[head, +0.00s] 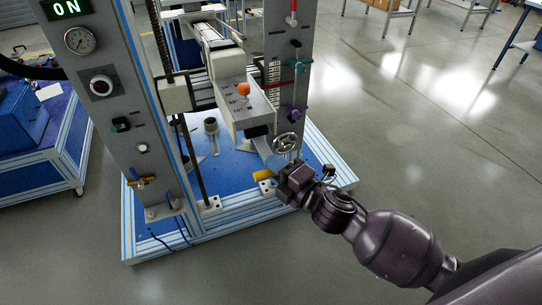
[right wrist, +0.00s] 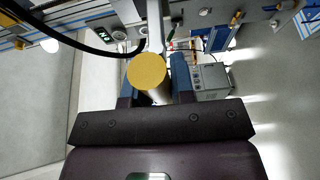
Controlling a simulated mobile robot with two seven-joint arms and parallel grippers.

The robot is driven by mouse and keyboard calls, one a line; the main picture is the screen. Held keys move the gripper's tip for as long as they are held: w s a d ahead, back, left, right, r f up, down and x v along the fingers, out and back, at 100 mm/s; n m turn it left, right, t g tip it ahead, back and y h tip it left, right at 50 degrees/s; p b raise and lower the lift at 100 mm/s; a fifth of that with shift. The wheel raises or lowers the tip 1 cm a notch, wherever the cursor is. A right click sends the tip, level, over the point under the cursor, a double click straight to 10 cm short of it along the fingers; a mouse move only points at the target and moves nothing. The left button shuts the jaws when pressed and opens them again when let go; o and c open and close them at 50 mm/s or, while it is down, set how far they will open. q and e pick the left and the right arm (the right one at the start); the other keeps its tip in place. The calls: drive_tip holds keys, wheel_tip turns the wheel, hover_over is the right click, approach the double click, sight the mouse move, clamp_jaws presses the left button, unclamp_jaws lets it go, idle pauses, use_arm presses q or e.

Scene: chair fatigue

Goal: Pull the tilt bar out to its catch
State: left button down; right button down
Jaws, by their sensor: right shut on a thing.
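The tilt bar (head: 262,146) is a pale bar that slopes down and forward out of the grey box under the orange knob. Its yellow round end (right wrist: 147,71) faces the camera in the right wrist view, with the pale shaft (right wrist: 155,28) running away behind it. My right gripper (head: 274,163) is at the lower front end of the bar. In the right wrist view its two blue fingers (right wrist: 155,86) stand on either side of the bar, shut on it just behind the yellow end. The catch cannot be made out. My left gripper is not in view.
The grey box (head: 245,105) carries an orange knob (head: 243,90). A handwheel (head: 286,143) is close by my right gripper. Machine columns stand on both sides of the blue base (head: 225,165). A control column (head: 103,90) has dials and an ON display. Open floor lies right.

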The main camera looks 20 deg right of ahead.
drive_tip(key=shift+s+f, duration=0.15)
drive_tip(key=c, duration=1.3)
unclamp_jaws()
drive_tip(key=shift+c, duration=0.2)
drive_tip(key=o, duration=0.4)
drive_tip(key=shift+s, duration=0.2)
drive_tip(key=shift+w, duration=0.15)
drive_tip(key=v, duration=1.1)
drive_tip(key=shift+w, duration=0.1)
